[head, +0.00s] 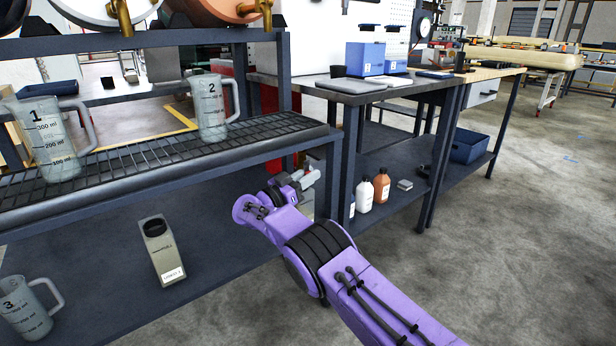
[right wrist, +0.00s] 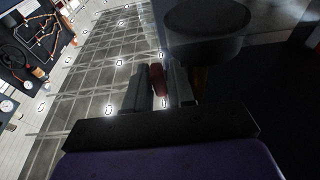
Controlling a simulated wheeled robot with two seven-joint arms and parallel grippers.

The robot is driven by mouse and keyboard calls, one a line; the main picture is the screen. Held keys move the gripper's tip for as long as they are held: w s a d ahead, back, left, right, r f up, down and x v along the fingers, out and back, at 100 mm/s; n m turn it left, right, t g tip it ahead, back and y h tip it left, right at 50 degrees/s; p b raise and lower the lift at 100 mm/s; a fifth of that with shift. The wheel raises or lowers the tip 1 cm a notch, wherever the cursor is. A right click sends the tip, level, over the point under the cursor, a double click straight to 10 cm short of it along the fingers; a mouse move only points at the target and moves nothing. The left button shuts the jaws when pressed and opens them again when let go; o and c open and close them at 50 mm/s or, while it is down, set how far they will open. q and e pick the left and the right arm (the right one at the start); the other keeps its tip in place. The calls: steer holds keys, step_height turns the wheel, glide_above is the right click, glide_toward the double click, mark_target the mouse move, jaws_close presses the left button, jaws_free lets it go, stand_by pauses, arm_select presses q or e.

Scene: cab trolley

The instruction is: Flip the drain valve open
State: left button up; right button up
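My right gripper (head: 308,178) is at the right end of the grated shelf (head: 260,128), just below its front edge in the head view. In the right wrist view its two grey fingers (right wrist: 160,85) are close together. A small red piece (right wrist: 157,80), which looks like a valve lever, fills the narrow gap between them. The gripper looks shut on it. The valve body itself cannot be made out; in the head view the gripper covers that spot. My left gripper is in neither view.
Measuring jugs 1 (head: 50,140) and 2 (head: 210,108) stand on the grate. Jug 3 (head: 28,308) and a beige canister (head: 160,250) stand on the lower shelf. Brass taps (head: 122,18) hang above. A dark round part (right wrist: 205,20) is close beside the fingers. Open floor (head: 500,240) lies at right.

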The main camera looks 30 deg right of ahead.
steer(key=v, duration=1)
steer(key=shift+a+p, duration=0.25)
steer(key=shift+p, duration=0.2)
steer(key=shift+f, duration=0.1)
